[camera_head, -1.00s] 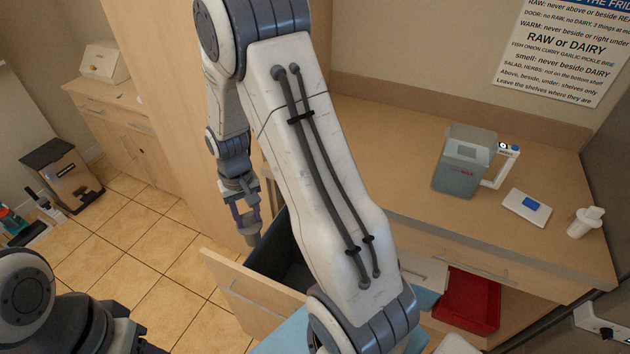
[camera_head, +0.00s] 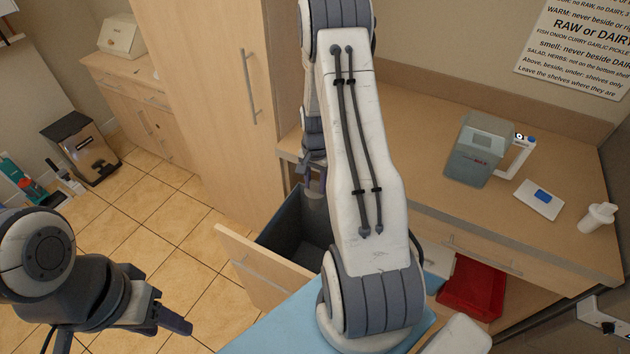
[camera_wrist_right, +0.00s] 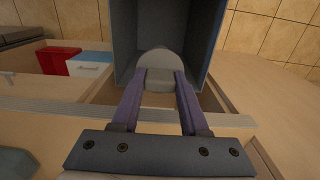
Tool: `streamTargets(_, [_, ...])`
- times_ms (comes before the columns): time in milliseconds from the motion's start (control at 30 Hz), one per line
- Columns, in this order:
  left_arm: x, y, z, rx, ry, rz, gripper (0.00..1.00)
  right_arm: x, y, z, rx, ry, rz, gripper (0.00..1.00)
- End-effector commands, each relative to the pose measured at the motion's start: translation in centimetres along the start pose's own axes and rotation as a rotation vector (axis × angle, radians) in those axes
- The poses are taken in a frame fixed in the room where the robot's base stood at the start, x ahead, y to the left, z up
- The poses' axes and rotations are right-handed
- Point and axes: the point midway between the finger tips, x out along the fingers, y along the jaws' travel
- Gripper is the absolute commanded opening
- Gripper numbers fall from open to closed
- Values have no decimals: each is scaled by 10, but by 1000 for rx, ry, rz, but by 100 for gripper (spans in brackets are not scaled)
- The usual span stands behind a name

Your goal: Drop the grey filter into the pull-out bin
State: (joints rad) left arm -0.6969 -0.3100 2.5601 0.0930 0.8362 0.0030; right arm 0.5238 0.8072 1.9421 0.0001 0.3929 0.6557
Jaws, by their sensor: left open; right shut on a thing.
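The grey filter (camera_head: 314,208) is held between the purple fingers of my right gripper (camera_head: 313,172), seen behind my right arm. The filter also shows in the right wrist view (camera_wrist_right: 160,66), with the pull-out bin (camera_wrist_right: 123,45) around it in the picture. In the head view the bin (camera_head: 272,236) is a dark box in an open drawer, and the filter overlaps its back part. How high the filter is above the rim I cannot tell. My right arm hides the bin's right side. My left gripper (camera_head: 174,316) is open and empty at lower left, over the floor.
The wooden drawer front (camera_head: 262,272) stands out from the counter (camera_head: 420,150). A tall cabinet (camera_head: 215,110) stands to its left. A red tray (camera_head: 473,288) lies below.

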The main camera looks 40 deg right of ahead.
Motion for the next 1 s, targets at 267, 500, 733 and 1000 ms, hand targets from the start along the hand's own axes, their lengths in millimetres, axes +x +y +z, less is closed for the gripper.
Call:
streamTargets(267, [14, -1, 1, 1, 0, 0, 50, 18, 0, 0, -2, 1, -1, 0])
streamTargets(500, [13, -1, 1, 1, 0, 0, 50, 17, 0, 0, -2, 1, -1, 67])
streamTargets(733, [13, -1, 1, 1, 0, 0, 50, 17, 0, 0, -2, 1, 0, 79])
streamTargets(1000, [18, -1, 1, 1, 0, 0, 50, 5, -1, -1, -1, 4, -3, 79])
